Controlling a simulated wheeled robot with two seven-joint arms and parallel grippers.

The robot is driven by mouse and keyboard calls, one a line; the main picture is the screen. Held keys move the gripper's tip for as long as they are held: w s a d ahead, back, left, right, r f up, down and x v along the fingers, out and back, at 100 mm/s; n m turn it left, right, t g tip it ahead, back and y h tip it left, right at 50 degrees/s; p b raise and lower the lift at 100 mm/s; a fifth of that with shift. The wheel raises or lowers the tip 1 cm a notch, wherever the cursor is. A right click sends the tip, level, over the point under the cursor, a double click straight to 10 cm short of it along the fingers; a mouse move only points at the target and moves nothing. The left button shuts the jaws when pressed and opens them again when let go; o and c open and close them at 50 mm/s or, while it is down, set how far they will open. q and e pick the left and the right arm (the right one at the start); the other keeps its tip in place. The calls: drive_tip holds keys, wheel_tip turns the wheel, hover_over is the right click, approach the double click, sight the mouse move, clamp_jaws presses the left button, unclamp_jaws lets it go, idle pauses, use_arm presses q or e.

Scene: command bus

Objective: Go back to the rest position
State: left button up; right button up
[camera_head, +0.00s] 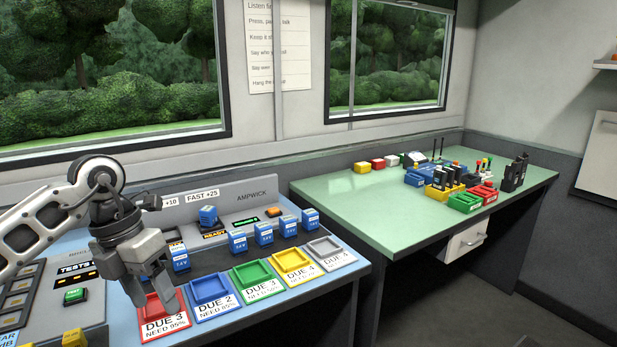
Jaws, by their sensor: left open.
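My left gripper (155,296) comes in from the left, points downward and is open, with nothing seen between its fingers. My right gripper is not in view.
Blue (211,290), green, yellow and grey trays run rightward along the console. Several blue batteries (264,233) stand behind them, by the AMPWICK charger panel (251,197). A green table (340,208) at right holds radios and bins; its left half is mostly clear.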

use_arm(q)
drive_tip(key=s+d+f+g+h, duration=0.1)
drive_tip(key=s+d+h, duration=0.15)
drive_tip(key=d, duration=0.35)
drive_tip(key=s+d+f+m+h, duration=0.1)
drive_tip(key=s+d+h, duration=0.1)
drive_tip(key=d+h, duration=0.25)
drive_tip(key=s+d+f+g+h, duration=0.1)
drive_tip(key=s+d+h, duration=0.1)
drive_tip(key=d, duration=0.5)
drive_tip(key=s+d+r+n+t+h, duration=0.2)
drive_tip(key=d+r+n+t+h, duration=0.4)
drive_tip(key=n+h, duration=0.4)
drive_tip(key=w+a+f+n+t+y+p, duration=0.1)
drive_tip(key=a+f+n+t+y, duration=0.5)
drive_tip(key=n, duration=0.4)
drive_tip(key=w+a+f+n+t+y, duration=0.1)
drive_tip(key=a+f+n+t+y, duration=0.2)
drive_tip(key=f+n+t+y, duration=0.45)
drive_tip(key=s+a+f+n+g+y, duration=0.2)
drive_tip(key=s+f+n+g, duration=0.1)
drive_tip(key=s+f+n, duration=0.2)
drive_tip(key=s+a+f+n+g+y, duration=0.2)
drive_tip(key=s+f+n+g, duration=0.1)
drive_tip(key=s+f+n, duration=0.3)
drive_tip(key=shift+s+a+f, duration=0.25)
drive_tip(key=shift+s+f, duration=0.05)
drive_tip(key=shift+f, duration=0.4)
